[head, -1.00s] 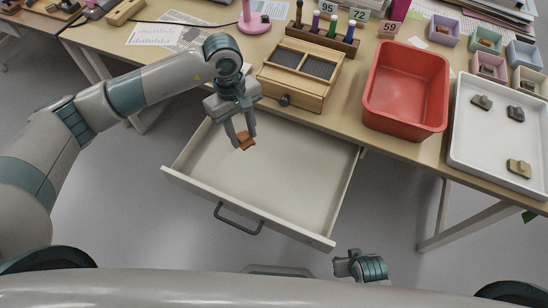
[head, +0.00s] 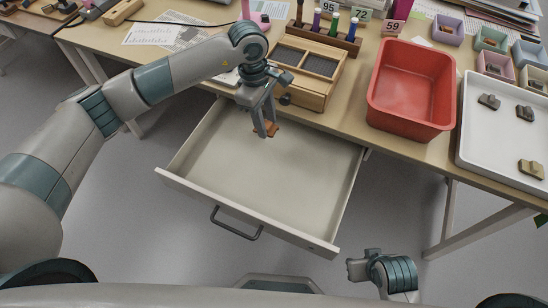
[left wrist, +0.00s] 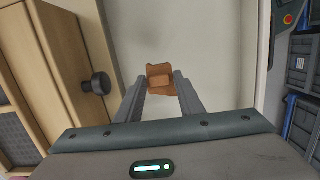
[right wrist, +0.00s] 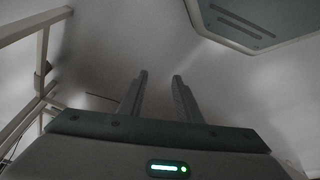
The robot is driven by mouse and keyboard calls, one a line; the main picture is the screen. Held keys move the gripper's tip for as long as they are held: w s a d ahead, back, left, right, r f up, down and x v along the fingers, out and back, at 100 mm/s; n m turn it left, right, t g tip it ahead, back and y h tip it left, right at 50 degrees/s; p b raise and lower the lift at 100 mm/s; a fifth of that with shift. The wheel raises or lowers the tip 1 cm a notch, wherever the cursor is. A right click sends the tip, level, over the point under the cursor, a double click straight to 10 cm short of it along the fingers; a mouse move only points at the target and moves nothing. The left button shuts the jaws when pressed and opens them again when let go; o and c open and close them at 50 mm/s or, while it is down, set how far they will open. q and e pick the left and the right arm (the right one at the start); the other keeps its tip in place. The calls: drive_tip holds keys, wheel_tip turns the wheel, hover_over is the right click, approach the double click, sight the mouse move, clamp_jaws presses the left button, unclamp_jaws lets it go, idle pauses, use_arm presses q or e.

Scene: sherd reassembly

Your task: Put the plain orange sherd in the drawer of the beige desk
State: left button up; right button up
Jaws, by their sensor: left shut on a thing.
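The plain orange sherd (head: 265,129) is held in my left gripper (head: 265,132), over the back part of the open drawer (head: 230,175) of the beige desk. In the left wrist view the orange sherd (left wrist: 162,78) sits between the two fingertips, with the pale drawer floor beyond it. I cannot tell its exact height above the floor. The drawer is pulled well out and looks empty. My right gripper shows in the right wrist view (right wrist: 160,80) with its fingers apart and nothing between them.
A wooden box with a dark knob (head: 308,75) stands on the desk right behind the drawer, close to my left gripper. A red bin (head: 410,90) and a white tray (head: 490,150) with several grey and tan sherds are to the right.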

use_arm(q)
drive_tip(key=shift+w+d, duration=0.15)
use_arm(e)
drive_tip(key=s+f, duration=0.1)
drive_tip(key=f, duration=1.1)
drive_tip(key=s+f, duration=0.2)
drive_tip(key=f, duration=1)
drive_tip(key=shift+s+d+f+g, duration=0.2)
drive_tip(key=shift+s+f+g, duration=0.1)
drive_tip(key=shift+g, duration=0.1)
